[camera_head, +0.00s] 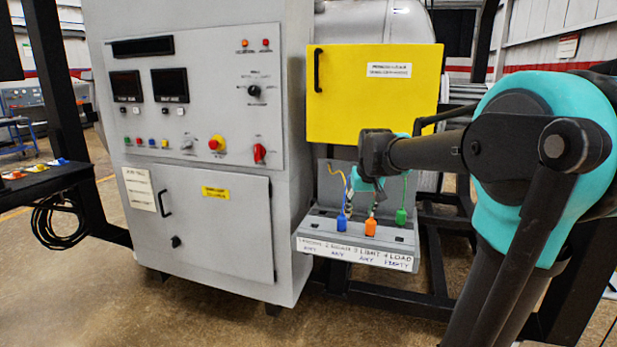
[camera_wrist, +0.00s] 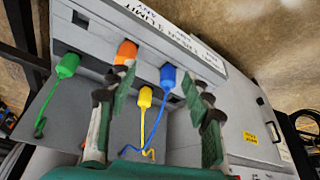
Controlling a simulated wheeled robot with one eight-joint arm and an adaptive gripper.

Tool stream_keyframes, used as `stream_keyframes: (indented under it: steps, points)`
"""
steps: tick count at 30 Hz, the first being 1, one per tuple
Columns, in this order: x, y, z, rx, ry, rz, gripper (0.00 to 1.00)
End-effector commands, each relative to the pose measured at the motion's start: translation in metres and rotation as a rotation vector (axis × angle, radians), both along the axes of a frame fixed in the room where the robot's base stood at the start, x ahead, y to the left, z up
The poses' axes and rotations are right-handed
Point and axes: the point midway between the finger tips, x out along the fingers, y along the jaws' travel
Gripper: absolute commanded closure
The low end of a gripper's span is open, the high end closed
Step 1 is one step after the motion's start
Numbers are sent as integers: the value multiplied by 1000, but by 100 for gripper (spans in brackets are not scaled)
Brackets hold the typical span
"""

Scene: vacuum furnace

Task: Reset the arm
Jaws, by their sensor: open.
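My arm reaches in from the right in the head view. My gripper is only partly visible there, in front of the connector shelf (camera_head: 307,228) below the yellow door. In the wrist view, my gripper (camera_wrist: 160,88) has its two dark and green fingers spread apart. No plug is clamped between them. A yellow plug (camera_wrist: 145,97) and a blue plug (camera_wrist: 168,76) appear between the fingers in the picture. An orange plug (camera_wrist: 126,53) shows by the left fingertip, and a green plug (camera_wrist: 67,66) is farther left. I cannot tell whether the fingers touch any plug.
The yellow door (camera_head: 350,95) with a black handle is just above my wrist. The grey control cabinet (camera_head: 195,200) with buttons and displays stands to the left. Black frame bars (camera_head: 400,300) run below the shelf. The floor in front of the cabinet is clear.

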Motion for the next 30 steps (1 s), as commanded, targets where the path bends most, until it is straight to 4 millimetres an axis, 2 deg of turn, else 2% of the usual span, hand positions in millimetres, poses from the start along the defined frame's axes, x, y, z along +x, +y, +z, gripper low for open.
stream_keyframes:
  steps: [8,14,17,24,27,30]
  points:
    - [-36,-8,-36,1,3,-13,50]
    - [-80,-16,-78,1,7,-27,50]
    - [-110,-21,-104,2,10,-37,50]
    - [-205,-31,-180,2,18,-64,50]
    - [-231,-33,-199,3,20,-72,50]
    - [-244,-34,-209,3,21,-75,50]
